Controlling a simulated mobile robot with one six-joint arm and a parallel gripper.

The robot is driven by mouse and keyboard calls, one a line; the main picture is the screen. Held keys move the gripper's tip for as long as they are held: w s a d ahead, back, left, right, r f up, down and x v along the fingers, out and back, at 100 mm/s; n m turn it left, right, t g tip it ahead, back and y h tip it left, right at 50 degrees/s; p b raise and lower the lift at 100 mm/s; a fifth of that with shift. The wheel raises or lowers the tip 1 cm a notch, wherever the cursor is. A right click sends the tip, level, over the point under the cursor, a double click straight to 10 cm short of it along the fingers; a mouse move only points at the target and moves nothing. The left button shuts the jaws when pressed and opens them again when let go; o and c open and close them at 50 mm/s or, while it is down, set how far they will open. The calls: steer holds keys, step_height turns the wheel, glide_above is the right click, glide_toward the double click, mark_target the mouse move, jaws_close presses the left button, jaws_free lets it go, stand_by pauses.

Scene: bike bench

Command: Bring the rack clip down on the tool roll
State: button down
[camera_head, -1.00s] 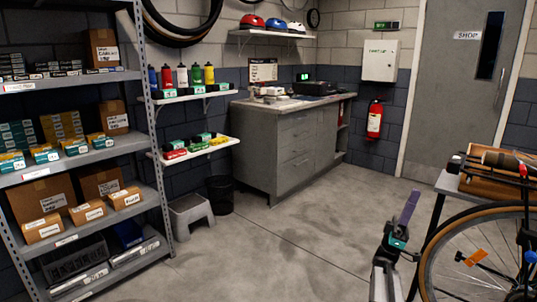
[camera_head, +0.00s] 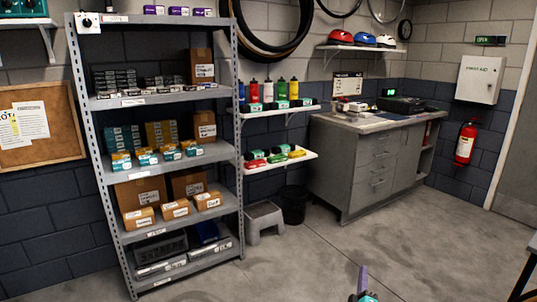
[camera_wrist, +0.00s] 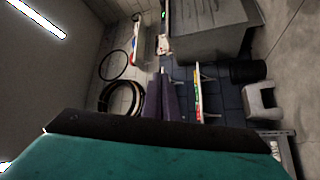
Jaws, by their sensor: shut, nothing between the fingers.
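Neither the rack clip nor the tool roll can be made out in the present views. My gripper (camera_head: 363,284) shows at the bottom edge of the head view, right of centre, with a purple finger pointing up. In the wrist view its purple fingers (camera_wrist: 167,88) stand together, with nothing seen between them. It is shut and empty, in the air, touching nothing that I can see.
A grey shelving unit (camera_head: 231,154) with boxes stands at left. A step stool (camera_head: 265,220), a dark bin (camera_head: 293,205) and a grey cabinet (camera_head: 345,172) line the wall. A dark table edge (camera_head: 531,258) shows at far right. The middle floor is clear.

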steer(key=s+a+f+g+y+p, duration=0.35)
steer(key=a+f+g, duration=0.25)
steer(key=a+f, duration=0.6)
steer(key=s+a+f+m+g+y+p, duration=0.1)
steer(key=s+a+f+g, duration=0.2)
steer(key=s+f, duration=0.4)
steer(key=s+a+f+m+g+y, duration=0.1)
steer(key=s+a+f+g+y, duration=0.15)
steer(key=s+f, duration=0.4)
steer(key=s+a+f+m+g, duration=0.15)
steer(key=s+g, duration=0.25)
steer(key=s, duration=0.4)
steer(key=s+f+m+g, duration=0.1)
steer(key=s+f+g, duration=0.25)
steer(key=s, duration=0.55)
steer(key=s+r+m+g, duration=0.3)
steer(key=s+m+g, duration=0.2)
steer(key=s, duration=0.9)
steer(key=shift+r+g+h+p, duration=0.3)
steer(key=shift+g, duration=0.4)
steer(key=c, duration=2.5)
jaws_free()
steer(key=o, duration=0.7)
steer(key=shift+o, duration=0.2)
